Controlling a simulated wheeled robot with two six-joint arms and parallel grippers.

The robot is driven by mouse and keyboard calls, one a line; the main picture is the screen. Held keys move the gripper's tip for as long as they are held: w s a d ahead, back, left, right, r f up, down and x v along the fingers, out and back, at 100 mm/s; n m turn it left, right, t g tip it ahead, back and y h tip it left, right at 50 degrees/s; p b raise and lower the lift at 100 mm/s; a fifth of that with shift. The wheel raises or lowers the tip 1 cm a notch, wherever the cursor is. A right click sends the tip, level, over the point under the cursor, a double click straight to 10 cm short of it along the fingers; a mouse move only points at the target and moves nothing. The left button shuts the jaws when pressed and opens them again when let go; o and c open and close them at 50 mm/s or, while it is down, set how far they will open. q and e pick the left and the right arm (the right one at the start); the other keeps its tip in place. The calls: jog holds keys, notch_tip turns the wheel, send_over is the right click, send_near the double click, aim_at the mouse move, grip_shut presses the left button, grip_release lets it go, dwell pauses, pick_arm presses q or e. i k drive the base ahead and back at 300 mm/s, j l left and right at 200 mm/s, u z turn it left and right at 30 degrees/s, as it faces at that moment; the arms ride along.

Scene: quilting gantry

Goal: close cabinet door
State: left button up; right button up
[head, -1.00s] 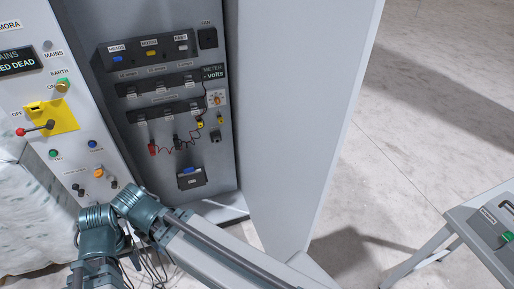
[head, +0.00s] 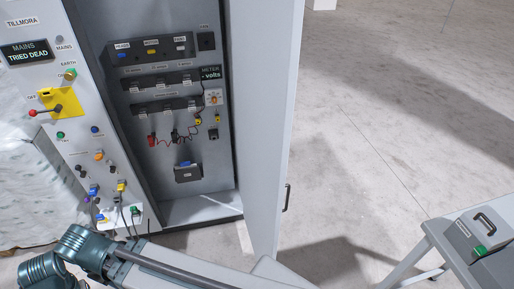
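The grey cabinet door (head: 262,105) stands open at the right side of the cabinet opening. I see its inner face at a steep angle, and a dark handle (head: 287,197) shows by its free edge. The open cabinet (head: 205,210) shows its inside back panel with switches, fuse holders and a meter. One of my arms, with teal joints, crosses the bottom of the view from the lower left, in front of the cabinet and the door's foot. Neither gripper can be seen, so any contact with the door is hidden.
A control panel (head: 75,150) with a red-knobbed lever, buttons and plugged cables stands left of the opening. A pale quilted mass (head: 35,190) is at far left. A stand with a grey case (head: 475,245) is at lower right. The floor (head: 390,120) right of the door is clear.

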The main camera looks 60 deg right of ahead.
aim_at(267, 34)
jog(key=k+l+z, duration=0.2)
jog(key=k+l, duration=0.4)
jog(key=k+l+z, duration=0.1)
jog(key=l+z, duration=0.25)
jog(key=l, duration=0.2)
jog(key=l+z, duration=0.35)
jog(key=l, duration=0.2)
jog(key=k, duration=0.05)
